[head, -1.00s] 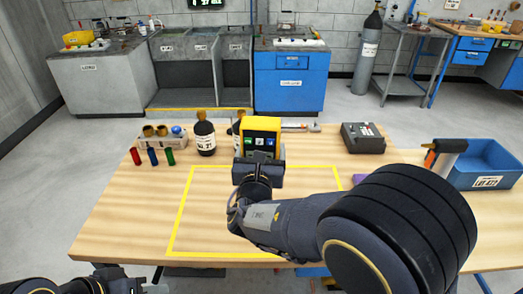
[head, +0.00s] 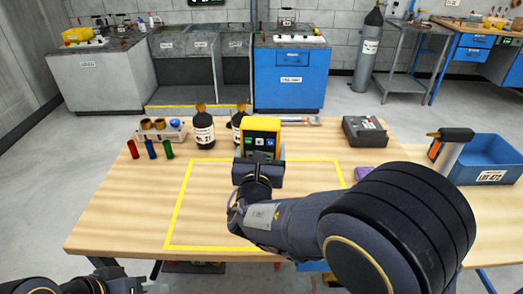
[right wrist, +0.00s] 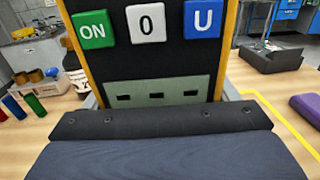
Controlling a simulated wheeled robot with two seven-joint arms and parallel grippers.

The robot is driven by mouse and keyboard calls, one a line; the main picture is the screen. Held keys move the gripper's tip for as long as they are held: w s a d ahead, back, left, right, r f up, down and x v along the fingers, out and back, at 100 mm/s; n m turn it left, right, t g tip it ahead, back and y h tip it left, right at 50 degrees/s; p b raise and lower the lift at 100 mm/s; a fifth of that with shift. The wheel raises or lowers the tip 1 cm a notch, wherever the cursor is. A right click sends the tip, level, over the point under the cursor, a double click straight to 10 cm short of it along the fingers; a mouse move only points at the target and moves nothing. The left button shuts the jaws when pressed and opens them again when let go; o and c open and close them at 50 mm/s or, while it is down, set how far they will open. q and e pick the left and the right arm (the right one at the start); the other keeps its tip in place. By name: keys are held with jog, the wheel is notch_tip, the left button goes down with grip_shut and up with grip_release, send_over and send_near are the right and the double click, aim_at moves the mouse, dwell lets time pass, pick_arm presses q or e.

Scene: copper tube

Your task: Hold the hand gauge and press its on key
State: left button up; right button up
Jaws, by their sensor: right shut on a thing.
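The hand gauge (head: 261,137) has a yellow body with a dark face. It stands upright above the far part of the yellow-outlined area in the head view. My right gripper (head: 259,172) is shut on its lower part. In the right wrist view the gauge (right wrist: 150,65) shows a green ON key (right wrist: 94,31), a white 0 key (right wrist: 146,23) and a blue U key (right wrist: 203,18) above a blank-looking display with three dashes. My left gripper (head: 115,285) is low at the bottom left of the head view, below the table edge, and its fingers are not clear.
Red, blue and green cylinders (head: 150,149) stand at left by a rack (head: 160,131). A dark box (head: 365,132), a purple block (head: 364,171) and a blue bin (head: 490,162) are at right. The yellow-outlined area's left part is clear.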

jog(key=shift+f+b, duration=3.4)
jog(key=shift+f, duration=0.35)
pick_arm(q)
notch_tip(320, 180, down, 7)
pick_arm(e)
jog(key=shift+f, duration=0.2)
pick_arm(q)
grip_shut()
pick_arm(e)
jog(key=shift+s+f, duration=0.1)
dwell(1.1)
